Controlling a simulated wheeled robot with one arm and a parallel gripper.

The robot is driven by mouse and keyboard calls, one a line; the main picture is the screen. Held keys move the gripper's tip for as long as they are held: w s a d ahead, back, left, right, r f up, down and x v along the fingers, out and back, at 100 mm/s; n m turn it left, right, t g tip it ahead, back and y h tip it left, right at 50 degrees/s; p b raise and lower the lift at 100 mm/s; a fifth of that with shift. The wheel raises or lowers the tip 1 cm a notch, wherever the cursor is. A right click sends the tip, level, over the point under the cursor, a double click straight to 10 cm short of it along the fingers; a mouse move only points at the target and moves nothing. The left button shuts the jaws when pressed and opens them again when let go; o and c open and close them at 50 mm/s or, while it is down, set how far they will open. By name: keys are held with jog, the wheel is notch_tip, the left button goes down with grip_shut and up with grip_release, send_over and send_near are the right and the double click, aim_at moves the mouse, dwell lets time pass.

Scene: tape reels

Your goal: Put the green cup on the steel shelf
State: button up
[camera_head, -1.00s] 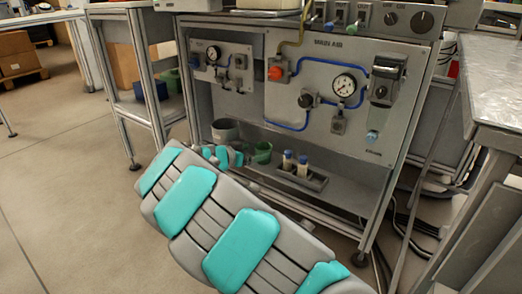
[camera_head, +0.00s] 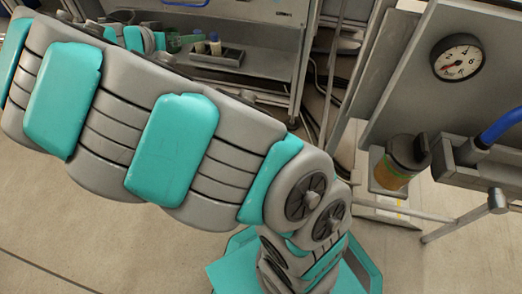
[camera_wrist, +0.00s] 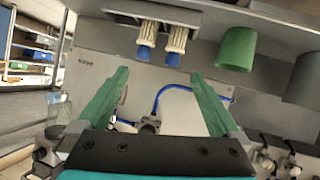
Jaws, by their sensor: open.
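The green cup (camera_wrist: 238,48) shows in the upper right of the wrist view, whose picture is upside down. It stands on a grey metal lower shelf (camera_head: 268,42) under the panel bench; I cannot tell whether this is the steel shelf. In the head view the cup (camera_head: 174,43) is mostly hidden behind my arm. My gripper (camera_wrist: 159,74) has its two green fingers wide apart with nothing between them. The cup is apart from the fingers, beyond the right finger's tip in the wrist view. In the head view the fingers are hard to make out.
Two blue-and-white bottles (camera_wrist: 161,40) stand in a grey tray (camera_head: 216,57) beside the cup. A grey pot (camera_wrist: 303,80) is on the cup's other side. At the right are a gauge panel (camera_head: 400,90) and an amber jar (camera_head: 398,165). Open floor lies at the left.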

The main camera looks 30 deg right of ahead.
jog(key=s+d+f+n+g+y, duration=0.1)
jog(key=s+d+g+y, duration=0.3)
jog(key=s, duration=0.7)
jog(key=s+d+n+g+h, duration=0.1)
jog(key=s+d+g, duration=0.1)
jog(key=s+d, duration=0.6)
jog(key=s+a+f+n+y, duration=0.2)
jog(key=s+a, duration=0.2)
jog(key=s, duration=0.4)
jog(key=s+a+f+n+g+y, duration=0.1)
jog(key=s+a+f+n+y, duration=0.1)
jog(key=s, duration=0.6)
jog(key=s+a+f+n+g+y, duration=0.1)
jog(key=s+a+f+n+y, duration=0.1)
jog(key=s+a, duration=0.5)
jog(key=shift+s+n+y, duration=0.4)
jog(key=shift+n+y, duration=0.5)
jog(key=shift+y, duration=0.1)
jog(key=shift+r, duration=0.15)
